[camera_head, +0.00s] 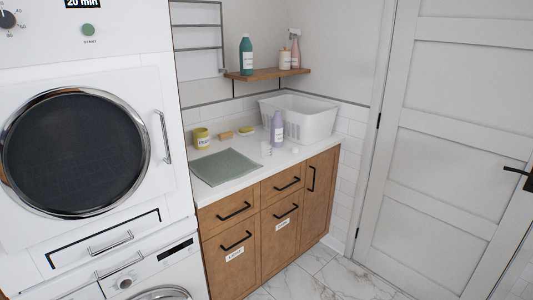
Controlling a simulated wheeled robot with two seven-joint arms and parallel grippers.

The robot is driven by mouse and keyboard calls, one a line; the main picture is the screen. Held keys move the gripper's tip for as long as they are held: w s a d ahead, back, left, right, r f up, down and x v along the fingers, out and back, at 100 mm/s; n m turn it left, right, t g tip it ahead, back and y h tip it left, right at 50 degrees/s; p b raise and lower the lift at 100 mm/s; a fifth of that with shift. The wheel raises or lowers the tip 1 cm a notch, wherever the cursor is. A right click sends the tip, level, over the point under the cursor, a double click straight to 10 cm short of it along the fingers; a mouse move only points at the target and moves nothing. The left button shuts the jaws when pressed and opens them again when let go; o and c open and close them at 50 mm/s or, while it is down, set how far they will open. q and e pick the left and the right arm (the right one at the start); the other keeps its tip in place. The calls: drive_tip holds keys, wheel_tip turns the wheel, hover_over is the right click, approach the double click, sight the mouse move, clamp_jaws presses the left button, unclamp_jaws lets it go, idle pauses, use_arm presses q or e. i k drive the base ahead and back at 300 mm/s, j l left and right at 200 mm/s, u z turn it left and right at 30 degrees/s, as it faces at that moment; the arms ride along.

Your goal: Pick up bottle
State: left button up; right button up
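A purple bottle (277,130) stands upright on the white counter, in front of a white basket. A teal bottle (246,57) stands on the wooden wall shelf. A pink spray bottle (295,51) stands at the right end of that shelf, beside a small cream jar (285,60). The task's word bottle could fit more than one of these. Neither of my grippers shows in the head view.
The counter (210,192) also holds a yellow cup (201,138), a green mat (226,167), a brush-like wooden item (226,135), a yellow item (246,131) and the white basket (310,123). White machines (75,240) stand at left. A closed door (440,150) is at right. The tiled floor (325,275) in front is clear.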

sight(276, 123)
drive_tip(key=i+u, duration=0.15)
drive_tip(key=u, duration=0.25)
drive_tip(key=i+l+u, duration=0.15)
drive_tip(key=u, duration=0.2)
drive_tip(key=i+l+u, duration=0.1)
drive_tip(key=i+l, duration=0.4)
drive_tip(key=i+l+u, duration=0.15)
drive_tip(key=i+l, duration=0.35)
drive_tip(key=i+l+u, duration=0.1)
drive_tip(key=i+l, duration=0.4)
drive_tip(key=l, duration=0.15)
drive_tip(key=i+l+u, duration=0.1)
drive_tip(key=i+l, duration=0.35)
drive_tip(key=l, duration=0.2)
